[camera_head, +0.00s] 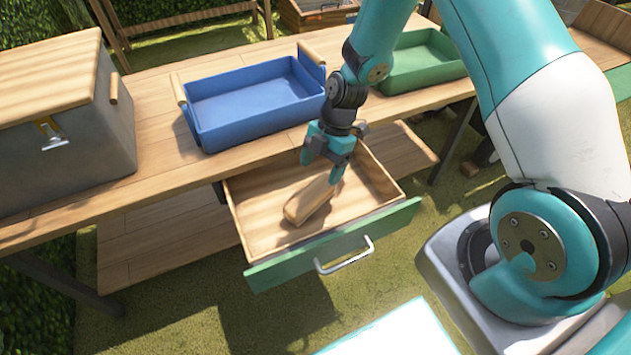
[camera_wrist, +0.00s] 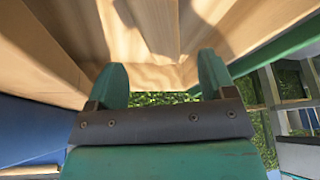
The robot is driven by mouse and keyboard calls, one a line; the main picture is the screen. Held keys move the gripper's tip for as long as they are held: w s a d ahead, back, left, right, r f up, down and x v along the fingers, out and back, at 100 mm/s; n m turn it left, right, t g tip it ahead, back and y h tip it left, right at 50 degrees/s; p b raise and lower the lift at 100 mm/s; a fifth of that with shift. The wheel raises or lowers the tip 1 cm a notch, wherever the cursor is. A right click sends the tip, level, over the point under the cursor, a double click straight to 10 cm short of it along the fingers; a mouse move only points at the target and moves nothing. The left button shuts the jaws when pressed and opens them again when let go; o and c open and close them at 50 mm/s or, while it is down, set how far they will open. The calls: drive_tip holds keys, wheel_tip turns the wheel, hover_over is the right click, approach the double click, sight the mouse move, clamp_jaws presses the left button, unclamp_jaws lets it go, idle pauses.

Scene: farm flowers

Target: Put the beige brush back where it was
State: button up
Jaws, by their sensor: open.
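The beige brush (camera_head: 308,203) lies in the open drawer (camera_head: 262,236), slanting across the wooden floor of the drawer. My gripper (camera_head: 322,171) is open, with its fingers pointing down over the far end of the brush. I cannot tell whether the fingers touch the brush. In the wrist view my two green fingers (camera_wrist: 163,78) are spread apart, with pale wood beyond them. I cannot clearly tell the brush from the drawer wood there.
The drawer has a green front with a metal handle (camera_head: 345,256). On the table above stand a blue tray (camera_head: 215,130), a green tray (camera_head: 425,72) and a large lidded box (camera_head: 75,150). A lower wooden shelf (camera_head: 160,240) lies under the table. Grass is open in front.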

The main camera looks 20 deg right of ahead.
drive_tip(key=v, duration=0.3)
drive_tip(key=shift+r, duration=0.3)
wheel_tip(320, 180, up, 8)
drive_tip(key=s+a+m, duration=0.2)
drive_tip(key=a+m, duration=0.1)
wheel_tip(320, 180, up, 9)
drive_tip(key=m+t, duration=0.1)
drive_tip(key=m, duration=0.3)
hover_over(316, 189)
drive_tip(key=s+a, duration=0.3)
drive_tip(key=s, duration=0.2)
drive_tip(key=s+a+r+m, duration=0.1)
drive_tip(key=s+r+m, duration=0.3)
drive_tip(key=s, duration=0.3)
drive_tip(key=s+a+r+m, duration=0.1)
drive_tip(key=s+r+m, duration=0.3)
drive_tip(key=s, duration=0.3)
drive_tip(key=shift+a+r+m+t, duration=0.3)
drive_tip(key=shift+a+r+t, duration=0.05)
drive_tip(key=shift+a+t, duration=0.05)
